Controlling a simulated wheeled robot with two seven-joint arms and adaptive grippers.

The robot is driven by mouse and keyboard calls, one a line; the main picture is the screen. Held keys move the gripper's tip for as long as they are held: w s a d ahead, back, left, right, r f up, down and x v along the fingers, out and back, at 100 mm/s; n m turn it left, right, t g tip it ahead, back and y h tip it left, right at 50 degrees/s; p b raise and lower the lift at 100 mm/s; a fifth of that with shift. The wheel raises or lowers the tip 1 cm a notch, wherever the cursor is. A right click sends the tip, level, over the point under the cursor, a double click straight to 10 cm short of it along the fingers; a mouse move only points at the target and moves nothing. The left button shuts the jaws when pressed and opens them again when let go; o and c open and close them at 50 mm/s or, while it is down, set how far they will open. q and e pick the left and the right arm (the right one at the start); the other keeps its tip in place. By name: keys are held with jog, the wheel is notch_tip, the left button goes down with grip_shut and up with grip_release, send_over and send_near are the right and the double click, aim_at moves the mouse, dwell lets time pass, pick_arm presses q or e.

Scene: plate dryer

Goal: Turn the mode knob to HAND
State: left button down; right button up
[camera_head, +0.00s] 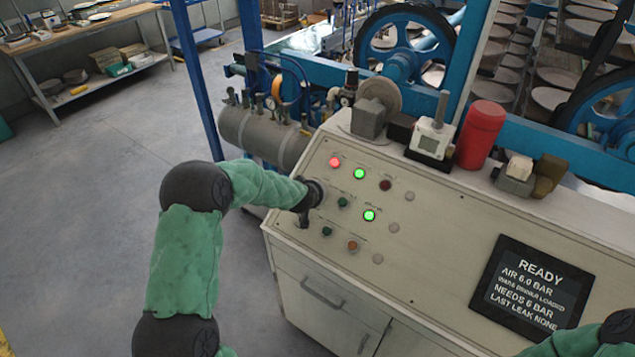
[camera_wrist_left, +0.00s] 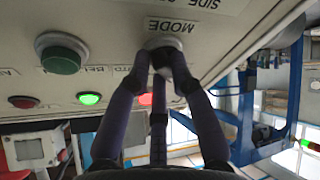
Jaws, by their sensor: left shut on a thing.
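The mode knob (camera_wrist_left: 166,44) is a dark round knob on a pale base, next to the upside-down "MODE" label in the left wrist view. My left gripper (camera_wrist_left: 162,68) is shut on it, with its dark fingers around the knob. In the head view my left gripper (camera_head: 304,212) is at the left edge of the cream control panel (camera_head: 300,245), and it hides the knob. The knob's setting and its position marks cannot be read.
Lit red (camera_head: 334,162) and green (camera_head: 359,174) lamps and several buttons sit right of my left gripper. A dark screen (camera_head: 530,288) reads "READY". A red cylinder (camera_head: 481,134) and small devices stand on the panel's back ledge. Open floor lies to the left.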

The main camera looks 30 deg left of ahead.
pick_arm(q)
jog(key=shift+w+r+n+p, duration=0.25)
jog(key=shift+n+p, duration=0.35)
jog(key=shift+p, duration=0.35)
jog(key=shift+a, duration=0.1)
jog(key=c, duration=1.2)
grip_release()
jog(key=shift+c, duration=0.2)
jog(key=shift+o, duration=0.7)
jog(key=shift+f, duration=0.15)
jog(key=shift+s, duration=0.15)
jog(key=v, duration=1.1)
jog(key=shift+d+r, duration=0.4)
jog(key=shift+s, duration=0.15)
